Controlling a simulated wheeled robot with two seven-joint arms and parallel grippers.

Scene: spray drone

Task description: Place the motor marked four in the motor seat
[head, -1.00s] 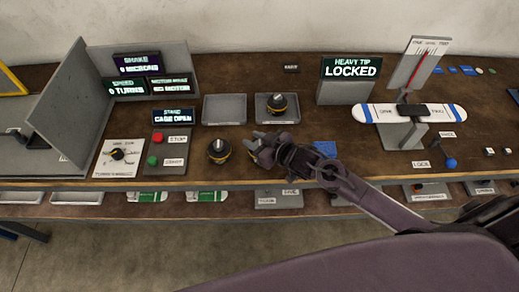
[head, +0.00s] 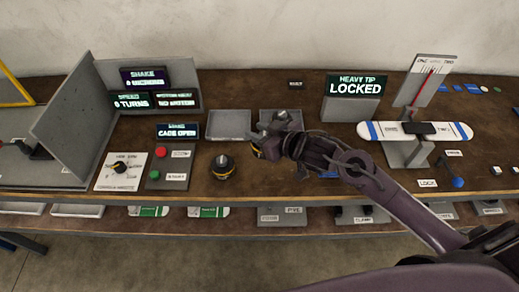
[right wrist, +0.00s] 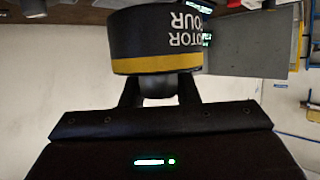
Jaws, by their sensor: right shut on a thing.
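My right gripper (head: 268,143) is shut on the motor marked four (right wrist: 155,45), a black cylinder with a yellow band. White lettering on it reads upside down in the right wrist view, partly cut off. In the head view the gripper holds it in front of the right grey tray (head: 264,114). A second black and yellow motor (head: 222,167) stands on the bench to the left of the gripper. A third motor (head: 283,117) in the right tray is partly hidden by the gripper. A small display (head: 176,100) appears to read no motor. I cannot clearly make out the motor seat. My left gripper is out of view.
Grey panels (head: 70,120) stand at the left, with a dial plate (head: 121,170) and a box with red and green buttons (head: 169,165) beside them. The left tray (head: 229,125) is empty. A blue-striped beam (head: 378,131) on a stand and a locked sign (head: 356,86) are at the right.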

